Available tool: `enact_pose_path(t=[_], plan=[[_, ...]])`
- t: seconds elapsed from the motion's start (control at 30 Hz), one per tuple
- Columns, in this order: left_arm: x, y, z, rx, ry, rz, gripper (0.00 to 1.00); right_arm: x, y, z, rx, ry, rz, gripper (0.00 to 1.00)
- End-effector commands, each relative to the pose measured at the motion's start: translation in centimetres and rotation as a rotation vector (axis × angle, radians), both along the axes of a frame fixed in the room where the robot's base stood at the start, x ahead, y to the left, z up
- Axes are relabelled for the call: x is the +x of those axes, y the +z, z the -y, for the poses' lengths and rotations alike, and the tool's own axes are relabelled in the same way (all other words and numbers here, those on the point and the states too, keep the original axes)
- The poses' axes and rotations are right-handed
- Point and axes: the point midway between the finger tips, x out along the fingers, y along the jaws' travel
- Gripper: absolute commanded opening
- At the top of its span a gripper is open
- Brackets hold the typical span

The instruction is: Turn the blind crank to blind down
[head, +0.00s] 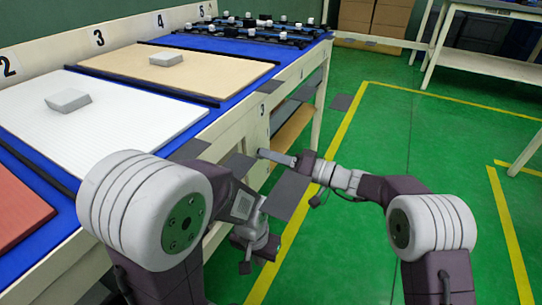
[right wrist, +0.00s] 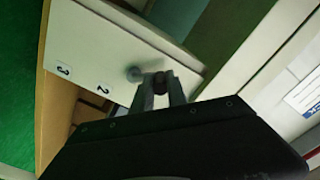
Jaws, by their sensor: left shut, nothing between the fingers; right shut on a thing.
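The blind crank shows in the right wrist view, with a round grey hub (right wrist: 134,73) on a pale panel (right wrist: 105,45) and a dark handle knob (right wrist: 160,82). My right gripper (right wrist: 162,88) is shut on this knob, with one finger on each side. In the head view my right gripper (head: 285,159) reaches left to the panel (head: 255,128) on the bench's end. The crank is too small and covered to make out there. My left gripper (head: 246,265) is shut and empty, hanging low beside the bench, away from the crank. No blind can be made out.
The blue-topped bench (head: 232,88) on the left bears a white board (head: 120,112), a tan board (head: 200,70) and a rack of clips (head: 250,30). Labels 3 (right wrist: 64,70) and 2 (right wrist: 102,89) are on the panel. Green floor lies open to the right.

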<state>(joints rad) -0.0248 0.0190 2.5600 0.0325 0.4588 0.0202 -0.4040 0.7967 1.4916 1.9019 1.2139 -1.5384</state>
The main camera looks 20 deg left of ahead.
Motion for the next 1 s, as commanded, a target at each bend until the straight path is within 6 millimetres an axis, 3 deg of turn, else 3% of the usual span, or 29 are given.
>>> enact_pose_path(t=[0.1,0.13,0.2,0.57,0.8,1.0], plan=[[0.0,0.0,0.0,0.0,0.0,0.0,0.0,0.1,0.1,0.0,0.002,-0.004,0.001,0.0],[0.0,0.0,0.0,0.0,0.0,0.0,0.0,0.1,0.1,0.0,0.001,-0.003,0.002,0.26],[0.0,0.0,0.0,0.0,0.0,0.0,0.0,0.1,0.1,0.0,0.001,-0.003,0.002,0.4],[0.0,0.6,0.0,0.0,0.0,0.0,0.0,0.0,0.3,0.8,0.0,-0.003,0.001,0.4],[0.0,3.2,0.0,0.0,0.0,0.0,0.0,-0.3,0.5,6.1,0.0,-0.006,-0.001,0.4],[0.0,4.0,0.0,0.0,0.0,0.0,0.0,-0.6,0.2,8.8,0.001,-0.004,0.001,0.4]])
